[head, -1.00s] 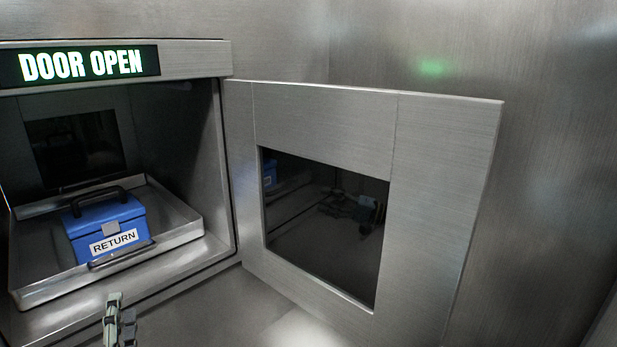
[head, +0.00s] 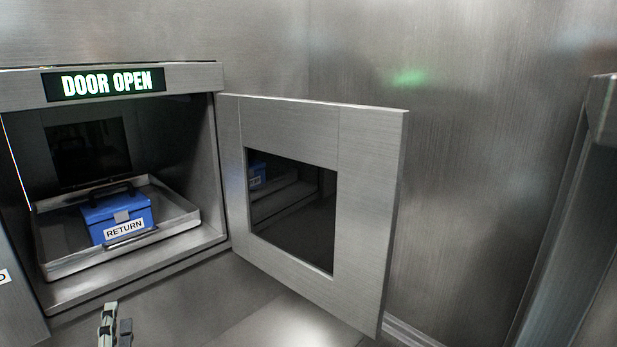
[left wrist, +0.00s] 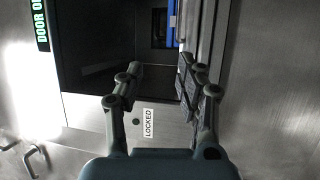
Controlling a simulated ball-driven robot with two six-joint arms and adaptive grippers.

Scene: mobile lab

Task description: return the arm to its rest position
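My left gripper (head: 117,314) shows at the bottom left of the head view, below and in front of an open chamber. In the left wrist view my left gripper (left wrist: 160,75) has its two fingers wide apart, with nothing held between them. Most of the left arm is out of the head view. My right gripper is not in view.
The chamber door (head: 370,200) stands open to the right, under a lit "DOOR OPEN" sign (head: 107,83). A blue box (head: 142,208) marked "RETURN" sits on the metal tray (head: 60,268) inside. A "LOCKED" label (left wrist: 148,122) shows between the fingers.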

